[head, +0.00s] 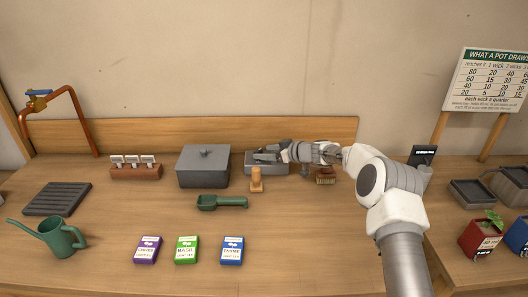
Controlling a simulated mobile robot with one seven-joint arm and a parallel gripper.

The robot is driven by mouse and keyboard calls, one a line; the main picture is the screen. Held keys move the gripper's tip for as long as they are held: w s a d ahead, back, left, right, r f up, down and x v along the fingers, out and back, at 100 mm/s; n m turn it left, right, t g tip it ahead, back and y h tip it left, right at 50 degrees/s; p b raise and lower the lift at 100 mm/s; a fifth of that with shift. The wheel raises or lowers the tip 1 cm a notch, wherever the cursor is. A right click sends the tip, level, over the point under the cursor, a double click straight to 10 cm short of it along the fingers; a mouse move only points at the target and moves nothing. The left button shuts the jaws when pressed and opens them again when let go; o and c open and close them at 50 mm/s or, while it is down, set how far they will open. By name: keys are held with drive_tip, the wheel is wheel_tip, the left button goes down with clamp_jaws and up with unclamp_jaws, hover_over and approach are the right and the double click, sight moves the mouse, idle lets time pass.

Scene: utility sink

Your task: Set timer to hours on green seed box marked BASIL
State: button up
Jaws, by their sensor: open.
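The green seed box (186,250) marked BASIL lies on the front of the wooden bench, between a purple box (148,250) and a blue box marked THYME (231,251). Its small print is too small to read. A small black device with a display (422,155) stands at the right behind my arm; it may be the timer, and its reading cannot be made out. My gripper (262,154) is open at the back of the bench, over a low grey tray (281,168), far behind the seed boxes. Whether it touches the tray cannot be told.
A lidded grey box (204,167), a wooden peg (256,182), a green scoop (221,202) and a brush (326,177) stand near my gripper. A watering can (60,238) is left. A sign (489,80) is headed WHAT A POT DRAWS.

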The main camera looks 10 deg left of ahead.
drive_tip(key=shift+w+a+f, duration=0.2)
drive_tip(key=shift+a, duration=0.3)
clamp_jaws()
